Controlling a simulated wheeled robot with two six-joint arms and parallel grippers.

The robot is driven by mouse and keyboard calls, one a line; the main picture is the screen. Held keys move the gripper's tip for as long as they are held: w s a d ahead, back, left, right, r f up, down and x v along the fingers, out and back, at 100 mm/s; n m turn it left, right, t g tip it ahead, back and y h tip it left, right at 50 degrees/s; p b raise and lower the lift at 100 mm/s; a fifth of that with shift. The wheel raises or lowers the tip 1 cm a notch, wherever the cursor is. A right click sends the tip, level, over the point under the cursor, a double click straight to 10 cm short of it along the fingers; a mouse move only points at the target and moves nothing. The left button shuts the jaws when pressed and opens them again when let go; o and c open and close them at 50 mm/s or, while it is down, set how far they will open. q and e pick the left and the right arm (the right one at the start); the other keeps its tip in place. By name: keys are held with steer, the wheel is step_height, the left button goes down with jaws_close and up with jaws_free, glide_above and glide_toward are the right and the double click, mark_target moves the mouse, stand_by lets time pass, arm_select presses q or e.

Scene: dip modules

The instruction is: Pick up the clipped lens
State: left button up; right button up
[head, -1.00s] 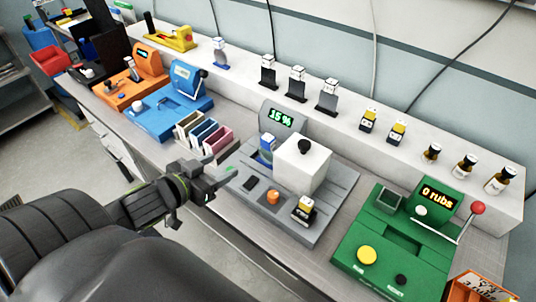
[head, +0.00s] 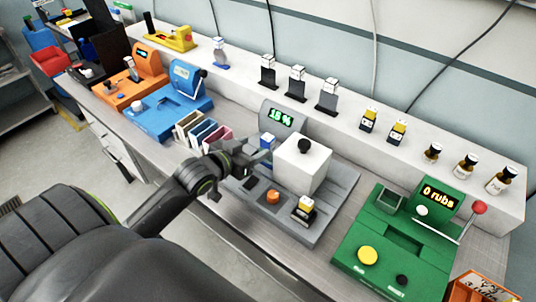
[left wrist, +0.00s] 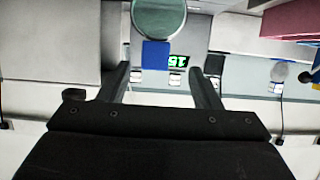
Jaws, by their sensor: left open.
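The clipped lens shows in the left wrist view as a round greenish disc (left wrist: 158,18) with a blue clip (left wrist: 156,54) at its edge. In the head view its blue clip (head: 267,139) stands on the grey station, and the rest is largely hidden by my gripper. My left gripper (head: 256,156) is open and close to the lens. In the left wrist view its two fingers (left wrist: 159,75) are spread to either side of the blue clip, with nothing held. I cannot tell whether either finger touches it. My right gripper is not in view.
The grey station (head: 338,200) carries a white box (head: 301,165) with a black knob, an orange knob (head: 272,196) and a yellow-black bottle (head: 303,208). Coloured slides (head: 205,132) stand left of it. A green station (head: 385,245) is at the right.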

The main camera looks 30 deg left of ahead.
mark_target(265, 142)
arm_select(q)
steer(key=x, duration=0.1)
steer(key=p+x, duration=0.1)
steer(key=x, duration=0.2)
steer(key=shift+w+d+r, duration=0.2)
steer(key=shift+w+d, duration=0.1)
steer(key=shift+d, duration=0.05)
steer(key=shift+w+f, duration=0.15)
steer(key=shift+w, duration=0.15)
jaws_close()
